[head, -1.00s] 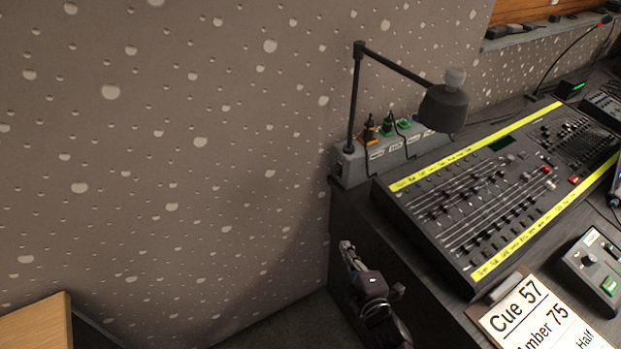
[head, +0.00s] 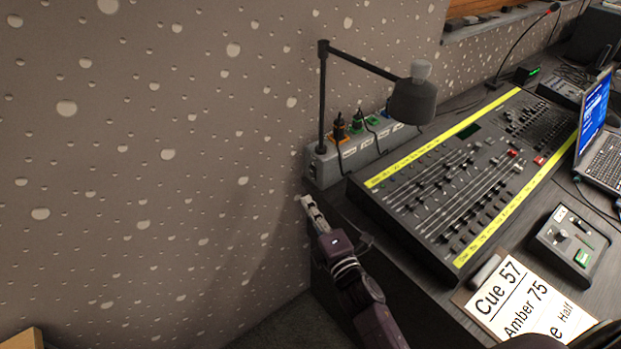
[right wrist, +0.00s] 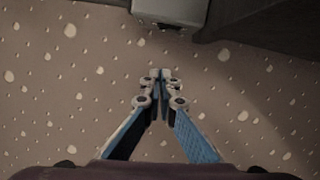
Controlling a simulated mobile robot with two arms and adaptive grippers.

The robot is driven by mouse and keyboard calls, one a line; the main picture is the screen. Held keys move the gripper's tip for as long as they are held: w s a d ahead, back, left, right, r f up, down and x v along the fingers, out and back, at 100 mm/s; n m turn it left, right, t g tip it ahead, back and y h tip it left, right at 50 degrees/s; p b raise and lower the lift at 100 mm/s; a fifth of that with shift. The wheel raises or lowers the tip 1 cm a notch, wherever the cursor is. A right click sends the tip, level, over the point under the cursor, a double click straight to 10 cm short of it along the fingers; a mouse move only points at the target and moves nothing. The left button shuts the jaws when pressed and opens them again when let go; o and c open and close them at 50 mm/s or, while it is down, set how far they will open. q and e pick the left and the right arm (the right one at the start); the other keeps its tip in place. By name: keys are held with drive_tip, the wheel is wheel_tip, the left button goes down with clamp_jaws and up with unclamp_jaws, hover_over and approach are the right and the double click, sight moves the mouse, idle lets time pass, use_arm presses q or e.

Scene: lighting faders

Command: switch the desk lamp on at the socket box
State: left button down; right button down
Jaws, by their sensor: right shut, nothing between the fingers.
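The socket box (head: 322,172) is a long grey strip at the back left of the desk, against the speckled wall. The desk lamp (head: 412,102), with a dark shade and jointed arm, rises at the box's left end. I cannot tell from its shade that it is lit. My right gripper (head: 307,203) is shut and empty, just below and left of the box's near end, apart from it. In the right wrist view the shut gripper (right wrist: 161,75) points toward the box's grey end (right wrist: 170,12). My left gripper is not in view.
The fader desk (head: 440,185) stands right of the socket box. A small control box (head: 565,240), a laptop (head: 600,125) and a cue card (head: 520,305) lie farther right.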

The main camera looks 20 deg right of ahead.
sight(313, 178)
drive_tip(key=shift+w+d+r+p, duration=0.1)
drive_tip(key=shift+w+d+p, duration=0.3)
drive_tip(key=shift+w, duration=1)
drive_tip(key=shift+w+d+r+p, duration=0.1)
drive_tip(key=shift+w+d, duration=0.55)
drive_tip(key=shift+w, duration=0.75)
drive_tip(key=shift+w+d+r+p, duration=0.15)
drive_tip(key=shift+w+d, duration=0.35)
drive_tip(key=shift+w, duration=0.9)
drive_tip(key=shift+w+d+r, duration=0.1)
drive_tip(key=shift+d, duration=0.2)
drive_tip(key=s+d, duration=0.1)
drive_tip(key=s, duration=1.1)
drive_tip(key=shift+f, duration=0.25)
